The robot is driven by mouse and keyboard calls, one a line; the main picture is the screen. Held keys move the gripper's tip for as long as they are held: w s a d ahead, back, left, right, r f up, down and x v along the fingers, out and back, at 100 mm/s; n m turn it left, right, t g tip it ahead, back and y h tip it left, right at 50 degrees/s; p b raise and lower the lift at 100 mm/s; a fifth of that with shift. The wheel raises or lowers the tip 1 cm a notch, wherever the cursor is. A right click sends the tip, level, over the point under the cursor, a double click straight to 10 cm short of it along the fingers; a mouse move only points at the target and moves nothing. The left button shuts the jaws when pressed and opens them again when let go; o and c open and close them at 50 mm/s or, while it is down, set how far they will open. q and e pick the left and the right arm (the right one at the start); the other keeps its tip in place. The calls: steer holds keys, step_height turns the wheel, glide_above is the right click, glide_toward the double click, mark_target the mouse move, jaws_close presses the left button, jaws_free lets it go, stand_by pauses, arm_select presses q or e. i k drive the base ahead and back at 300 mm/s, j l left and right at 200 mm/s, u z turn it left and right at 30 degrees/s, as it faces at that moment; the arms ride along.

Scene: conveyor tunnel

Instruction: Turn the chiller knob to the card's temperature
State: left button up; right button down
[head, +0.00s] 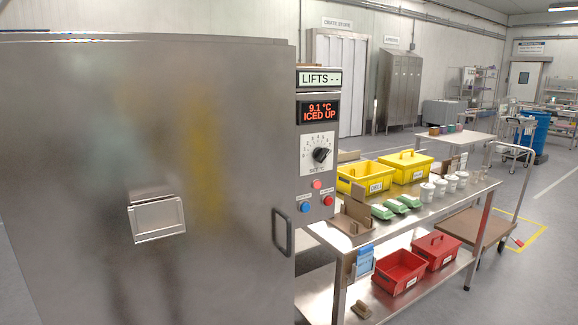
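The chiller knob (320,155) is a black dial on a white scale plate, on the grey control panel at the right edge of the large steel chiller (90,150). Its pointer is too small to read exactly. The display (317,112) above it reads "9.1 °C ICED UP" in red. A sign (320,79) on top reads "LIFTS - -". A metal-framed plate (158,218) on the chiller door shows no readable text. No temperature card can be made out for certain. Neither of my grippers is in view.
Red buttons (317,184) and a blue button (305,207) sit below the knob. A door handle (282,232) sticks out left of the panel. A steel table (400,222) with yellow crates (366,178), green boxes and white cups stands right. Red crates (400,271) are on its lower shelf.

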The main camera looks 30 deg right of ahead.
mark_target(319, 154)
steer(key=l+z, duration=0.15)
steer(key=z, duration=0.3)
steer(key=k+l+z, duration=0.1)
steer(key=z, duration=0.3)
steer(key=l, duration=0.1)
